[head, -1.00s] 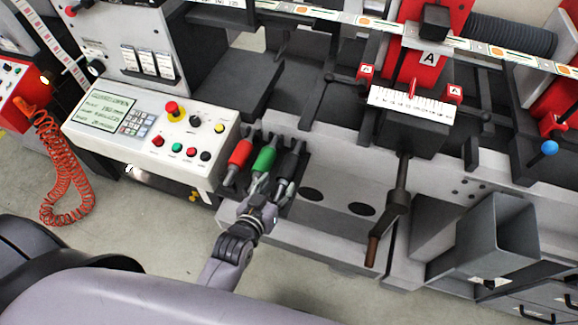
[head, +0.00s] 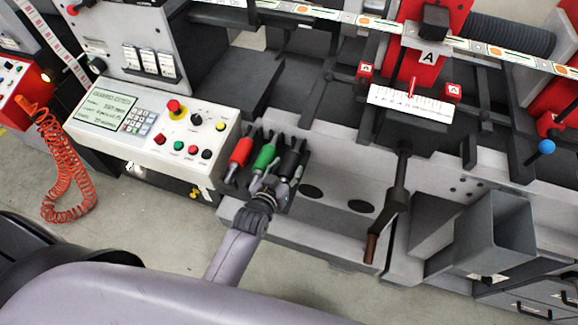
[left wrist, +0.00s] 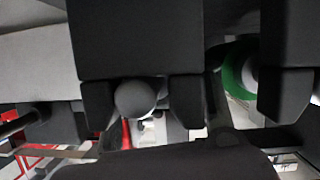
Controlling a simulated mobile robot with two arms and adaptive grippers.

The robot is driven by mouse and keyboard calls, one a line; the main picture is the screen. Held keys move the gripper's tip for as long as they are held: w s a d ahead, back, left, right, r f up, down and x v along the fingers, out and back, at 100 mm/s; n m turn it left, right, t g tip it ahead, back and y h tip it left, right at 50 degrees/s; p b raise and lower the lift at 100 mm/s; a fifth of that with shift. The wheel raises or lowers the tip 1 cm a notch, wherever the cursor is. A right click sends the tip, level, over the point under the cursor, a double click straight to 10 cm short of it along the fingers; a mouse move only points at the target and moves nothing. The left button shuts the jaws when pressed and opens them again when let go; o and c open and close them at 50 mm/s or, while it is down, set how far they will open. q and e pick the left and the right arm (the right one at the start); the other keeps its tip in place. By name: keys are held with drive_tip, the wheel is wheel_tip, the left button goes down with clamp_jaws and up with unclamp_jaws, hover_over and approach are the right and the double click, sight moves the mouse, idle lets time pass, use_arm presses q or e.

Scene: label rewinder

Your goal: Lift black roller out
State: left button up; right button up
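The black roller (head: 292,161) lies in a dark rack at the right of a row, beside the green roller (head: 264,158) and the red roller (head: 240,152). My left gripper (head: 276,184) is at the near end of the rack, close to the black roller's near end and partly covering it. In the left wrist view a round dark knob (left wrist: 135,98), seemingly the roller's end, shows between dark parts. The fingers look apart, and contact cannot be made out. The green roller (left wrist: 236,75) shows at the right there. My right gripper is not in view.
The control panel (head: 150,135) with buttons stands left of the rack. Right of it are a grey ledge with two dark holes (head: 360,207), a hanging crank handle (head: 396,205) and a grey square chute (head: 495,235). The floor in front is clear.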

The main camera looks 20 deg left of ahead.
use_arm(q)
drive_tip(key=c, duration=0.7)
clamp_jaws()
drive_tip(key=shift+r, duration=0.15)
